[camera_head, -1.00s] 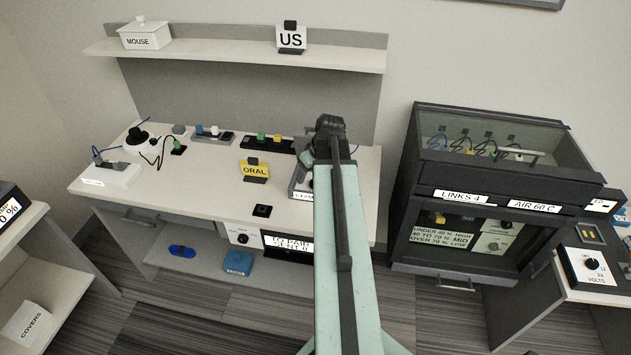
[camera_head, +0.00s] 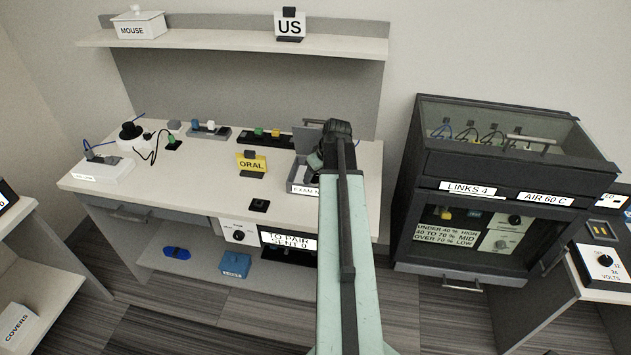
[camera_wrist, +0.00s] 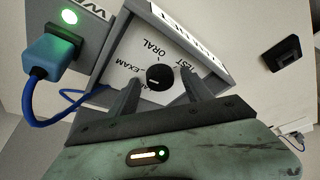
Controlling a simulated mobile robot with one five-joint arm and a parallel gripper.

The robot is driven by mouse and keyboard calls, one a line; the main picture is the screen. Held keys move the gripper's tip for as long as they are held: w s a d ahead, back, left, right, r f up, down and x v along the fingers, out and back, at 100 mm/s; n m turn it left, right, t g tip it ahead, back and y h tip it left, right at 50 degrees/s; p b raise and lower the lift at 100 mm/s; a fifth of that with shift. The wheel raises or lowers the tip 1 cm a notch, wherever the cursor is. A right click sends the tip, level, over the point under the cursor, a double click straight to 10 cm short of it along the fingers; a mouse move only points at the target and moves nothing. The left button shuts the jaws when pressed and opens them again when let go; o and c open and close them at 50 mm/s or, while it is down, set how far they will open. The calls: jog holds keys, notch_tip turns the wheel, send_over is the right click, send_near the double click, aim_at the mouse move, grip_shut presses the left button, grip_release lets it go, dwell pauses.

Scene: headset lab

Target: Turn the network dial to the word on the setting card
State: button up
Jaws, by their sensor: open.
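The network dial is a round black knob (camera_wrist: 159,77) on a white panel (camera_wrist: 205,47) in the wrist view. Words around it include ORAL, EXAM and TEST; another is partly covered by a finger. I cannot tell for sure which word it points to. My gripper (camera_wrist: 160,79) is open, with one finger on each side of the knob; contact is not clear. In the head view my arm hides most of the dial's box (camera_head: 301,190). A yellow card reading ORAL (camera_head: 252,165) stands on the desk left of that box.
A blue plug (camera_wrist: 50,58) with a blue cable sits left of the panel in the wrist view, near a green light (camera_wrist: 69,16). A black socket (camera_head: 259,205) lies near the desk's front edge. A US card (camera_head: 289,27) stands on the shelf above.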

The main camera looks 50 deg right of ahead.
jog(key=shift+r, duration=0.1)
jog(key=c, duration=1.2)
jog(key=shift+a, duration=0.15)
grip_shut()
jog(key=m+h, duration=0.1)
jog(key=m, duration=0.2)
jog(key=m+h, duration=0.1)
jog(key=m, duration=0.1)
jog(key=shift+m+g, duration=0.4)
jog(key=m+g+h, duration=0.1)
jog(key=m, duration=0.3)
jog(key=shift+w+m, duration=0.1)
jog(key=shift+m, duration=0.3)
jog(key=shift+g+h, duration=0.3)
